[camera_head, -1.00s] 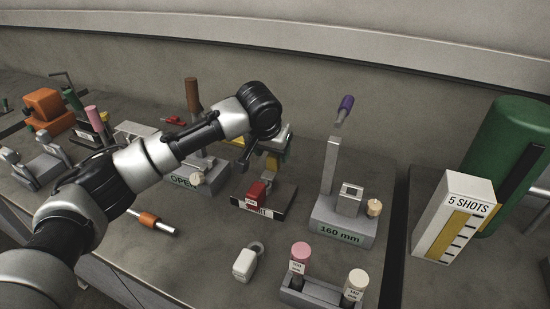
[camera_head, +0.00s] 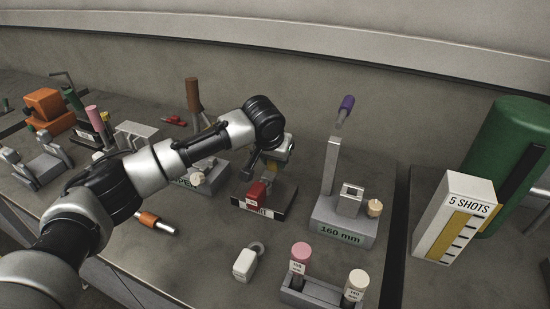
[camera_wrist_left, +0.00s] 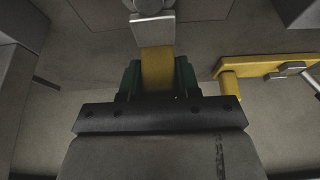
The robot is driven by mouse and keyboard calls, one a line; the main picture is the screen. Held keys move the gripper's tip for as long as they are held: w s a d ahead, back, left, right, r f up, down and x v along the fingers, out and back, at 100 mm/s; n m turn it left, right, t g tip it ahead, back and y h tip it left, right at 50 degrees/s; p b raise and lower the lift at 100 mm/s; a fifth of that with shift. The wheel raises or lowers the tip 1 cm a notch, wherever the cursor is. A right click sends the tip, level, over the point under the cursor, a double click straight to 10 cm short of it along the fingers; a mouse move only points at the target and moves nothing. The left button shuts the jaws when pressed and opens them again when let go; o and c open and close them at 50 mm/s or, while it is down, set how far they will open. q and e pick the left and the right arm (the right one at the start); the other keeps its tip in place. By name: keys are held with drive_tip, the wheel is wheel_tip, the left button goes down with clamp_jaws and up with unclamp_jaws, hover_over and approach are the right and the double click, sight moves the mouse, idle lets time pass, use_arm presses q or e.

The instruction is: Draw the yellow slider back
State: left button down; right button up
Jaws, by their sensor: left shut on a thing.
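In the left wrist view, the yellow slider (camera_wrist_left: 157,66) lies between the dark green fingers of my left gripper (camera_wrist_left: 158,80), which is shut on it. A grey metal block sits at its far end. In the head view, my left wrist and hand (camera_head: 263,120) are over the back of a fixture with a black and white labelled base (camera_head: 278,209) and a red block (camera_head: 256,190). The hand hides most of the slider and the grip there. My right gripper is not in view.
A separate yellow bar with a post (camera_wrist_left: 265,65) stands right of the grip in the wrist view. Near the fixture are a grey "160 mm" stand (camera_head: 342,233), a padlock (camera_head: 245,264) and a holder with pink and cream pegs (camera_head: 318,293). The bench ahead of the fixture has clear patches.

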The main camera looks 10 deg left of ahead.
use_arm(q)
drive_tip(key=shift+w+d+r+p, duration=0.1)
drive_tip(key=shift+w+p, duration=0.2)
drive_tip(key=shift+w, duration=0.15)
drive_tip(key=shift+w+d+r+p, duration=0.1)
drive_tip(key=shift+w+p, duration=0.2)
drive_tip(key=shift+w, duration=0.1)
drive_tip(key=shift+w+d+f+p, duration=0.1)
drive_tip(key=shift+w+f+p, duration=0.15)
drive_tip(key=shift+w, duration=0.5)
drive_tip(key=c, duration=0.8)
unclamp_jaws()
drive_tip(key=shift+r, duration=0.15)
drive_tip(key=v, duration=1)
drive_tip(key=shift+s+r, duration=0.15)
drive_tip(key=shift+r, duration=0.15)
drive_tip(key=shift+r, duration=0.1)
